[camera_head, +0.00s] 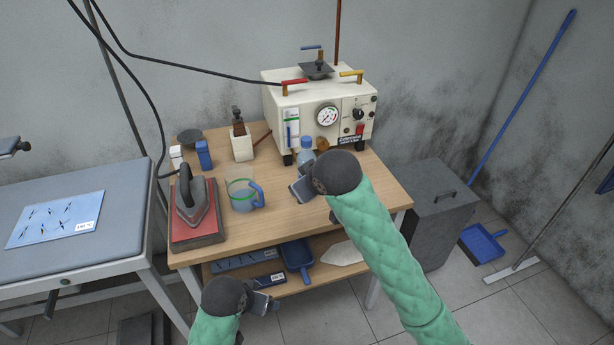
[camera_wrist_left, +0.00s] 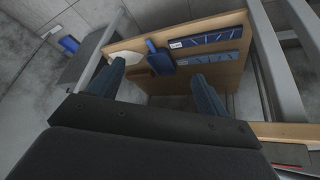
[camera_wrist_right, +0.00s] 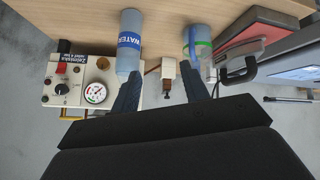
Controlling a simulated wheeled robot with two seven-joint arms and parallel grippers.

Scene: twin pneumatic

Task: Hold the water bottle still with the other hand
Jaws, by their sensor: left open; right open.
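The water bottle (camera_head: 306,151), clear with a blue label, stands upright on the wooden table in front of the white machine. In the right wrist view the bottle (camera_wrist_right: 130,42) shows its WATER label and appears upside down. My right gripper (camera_head: 301,187) is open and empty over the table, nearer to me than the bottle. In the right wrist view one finger of this gripper (camera_wrist_right: 160,80) overlaps the bottle's edge; I cannot tell whether they touch. My left gripper (camera_head: 268,303) is open and empty, low in front of the table's lower shelf, which its wrist view also shows.
The white machine (camera_head: 276,103) with a gauge stands at the table's back. A measuring jug (camera_head: 241,194) with a blue handle and an iron (camera_head: 191,197) on a red pad stand left of my right gripper. A grey bin (camera_head: 436,220) stands right.

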